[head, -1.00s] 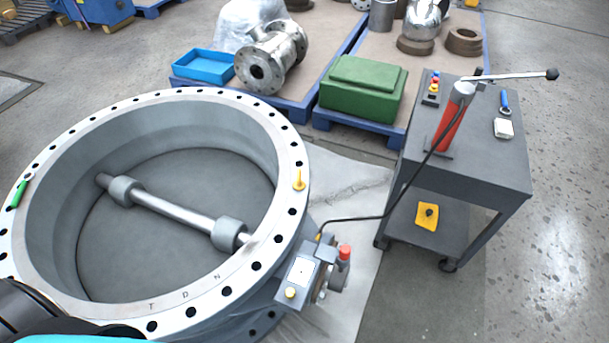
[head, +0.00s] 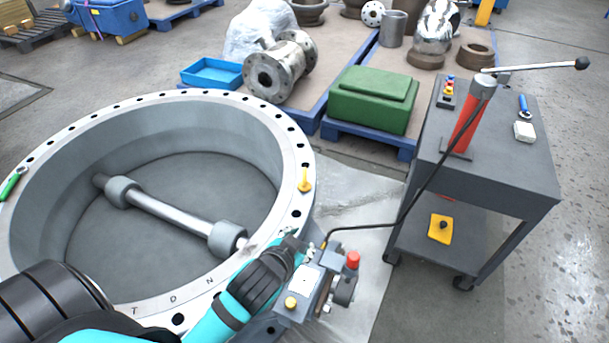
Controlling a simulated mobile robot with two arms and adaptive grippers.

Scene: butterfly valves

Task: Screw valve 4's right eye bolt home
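The valve (head: 85,119) is a large grey ring body with a flange full of bolt holes and a shaft across its bore. A yellow eye bolt (head: 305,182) stands upright on the right side of the flange. I cannot tell how deep its thread sits. My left gripper (head: 292,240) is at the front right of the flange, nearer to me than the eye bolt and apart from it. It is small and partly merges with the actuator behind, so its opening cannot be told. My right gripper is not in view.
A grey actuator box (head: 306,281) with a red cap sits beside the flange, with a black hose running to a red hand pump (head: 467,125) on a grey cart (head: 487,180). A green-handled item (head: 11,185) lies on the left flange. A green block (head: 372,98) sits on a pallet behind.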

